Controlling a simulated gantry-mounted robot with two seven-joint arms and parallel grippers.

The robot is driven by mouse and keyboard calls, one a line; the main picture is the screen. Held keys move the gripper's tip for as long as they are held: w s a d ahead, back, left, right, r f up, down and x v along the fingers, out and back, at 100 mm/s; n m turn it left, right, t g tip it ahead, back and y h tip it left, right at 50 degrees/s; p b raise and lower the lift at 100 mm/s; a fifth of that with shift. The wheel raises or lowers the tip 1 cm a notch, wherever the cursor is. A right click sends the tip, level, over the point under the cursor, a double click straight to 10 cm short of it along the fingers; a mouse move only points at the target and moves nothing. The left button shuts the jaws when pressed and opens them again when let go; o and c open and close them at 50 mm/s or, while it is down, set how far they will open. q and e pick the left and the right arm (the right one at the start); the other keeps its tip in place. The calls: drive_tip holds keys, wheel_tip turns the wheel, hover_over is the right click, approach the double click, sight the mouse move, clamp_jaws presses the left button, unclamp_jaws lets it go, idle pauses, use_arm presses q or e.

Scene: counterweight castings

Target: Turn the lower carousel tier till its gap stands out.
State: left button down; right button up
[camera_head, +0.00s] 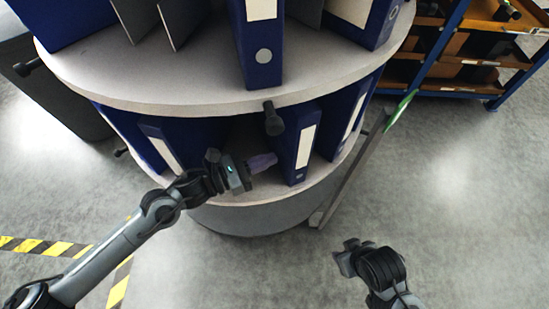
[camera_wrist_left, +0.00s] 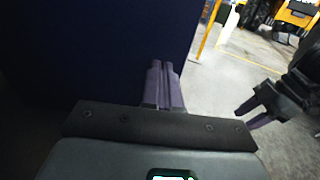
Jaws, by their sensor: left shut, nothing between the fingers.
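The lower carousel tier (camera_head: 225,197) is a round pale shelf carrying blue binders, with a blue binder with a white label (camera_head: 297,142) at its front. An open, shadowed space lies left of that binder, partly hidden by my left gripper (camera_head: 272,160). The left gripper's purple fingers are together and empty, with their tips close to the binder; I cannot tell if they touch. In the left wrist view the shut fingers (camera_wrist_left: 163,68) point at a dark blue face (camera_wrist_left: 90,50). My right gripper (camera_head: 342,256) hangs clear of the carousel; its fingers show apart in the left wrist view (camera_wrist_left: 240,112).
The upper tier (camera_head: 200,85) overhangs the lower one, with a black knob (camera_head: 273,119) jutting from its rim. A post with a green top (camera_head: 402,108) stands at the right. A blue rack with orange trays (camera_head: 470,60) is behind. Floor at the right is clear.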

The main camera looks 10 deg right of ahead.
use_arm(q)
drive_tip(key=shift+b+x, duration=0.3)
drive_tip(key=shift+x, duration=0.9)
drive_tip(key=shift+d, duration=0.15)
